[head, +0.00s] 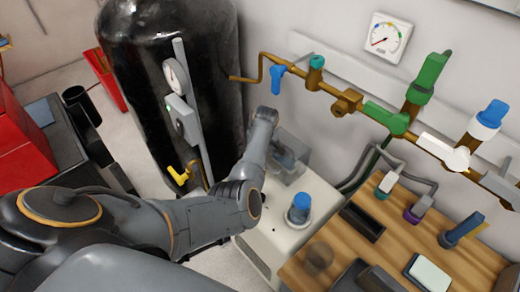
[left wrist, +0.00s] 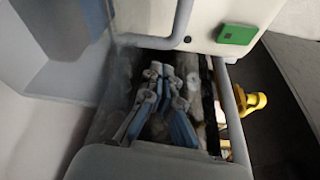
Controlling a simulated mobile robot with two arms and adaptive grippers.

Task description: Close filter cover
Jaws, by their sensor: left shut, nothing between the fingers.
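A white unit (head: 275,228) stands on the floor beside the black tank. A smoky, see-through box-like part (head: 293,148) is at its back; it looks like the filter cover, but its exact position is hard to tell. My left arm reaches over from the left, and its wrist is right beside this part. In the left wrist view my left gripper (left wrist: 168,110) is shut and empty, with grey and blue fingers. Around it are a white panel with a green square (left wrist: 237,34) and a grey bar. I cannot tell whether the fingers touch anything. My right gripper is out of view.
A blue-capped knob (head: 300,206) stands on the white unit. A wooden table (head: 425,235) with small items is at the right. The black tank (head: 160,75) with a yellow valve (head: 178,176) is close to my left arm. Pipes run along the wall.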

